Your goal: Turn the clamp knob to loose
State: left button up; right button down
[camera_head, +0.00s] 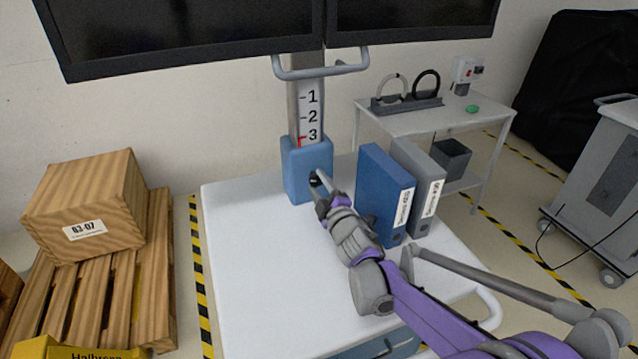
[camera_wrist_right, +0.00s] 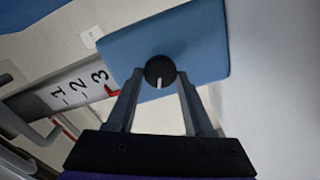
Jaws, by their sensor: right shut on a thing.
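The clamp knob (camera_wrist_right: 160,70) is a round black knob with a white pointer line, on the face of the blue clamp block (camera_wrist_right: 205,45). In the wrist view its line points down toward my gripper's palm. My right gripper (camera_wrist_right: 160,77) has one finger on each side of the knob and is shut on it. In the head view the right gripper (camera_head: 317,183) reaches the front of the blue clamp block (camera_head: 300,165), mostly covering the knob. The block sits around a column (camera_head: 293,105) with a 1-2-3 scale; a red marker shows near 3. My left gripper is out of view.
A blue binder (camera_head: 375,185) and a grey binder (camera_head: 420,165) stand on the white cart top (camera_head: 250,270), close to the right of my arm. Two monitors (camera_head: 190,30) hang above. The left part of the cart top is clear. A wooden crate (camera_head: 85,205) stands left.

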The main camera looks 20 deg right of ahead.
jog(key=n+p, duration=0.1)
jog(key=n, duration=0.4)
jog(key=shift+f+n, duration=0.1)
jog(key=shift+n, duration=0.2)
jog(key=n+p, duration=0.1)
jog(key=n, duration=0.4)
jog(key=shift+f+p, duration=0.1)
jog(key=shift+p, duration=0.2)
jog(key=shift+n, duration=0.3)
jog(key=shift+c, duration=1.5)
grip_release()
jog(key=s, duration=1.1)
jog(key=shift+a+b, duration=0.3)
jog(key=shift+b, duration=0.1)
jog(key=shift+f, duration=0.1)
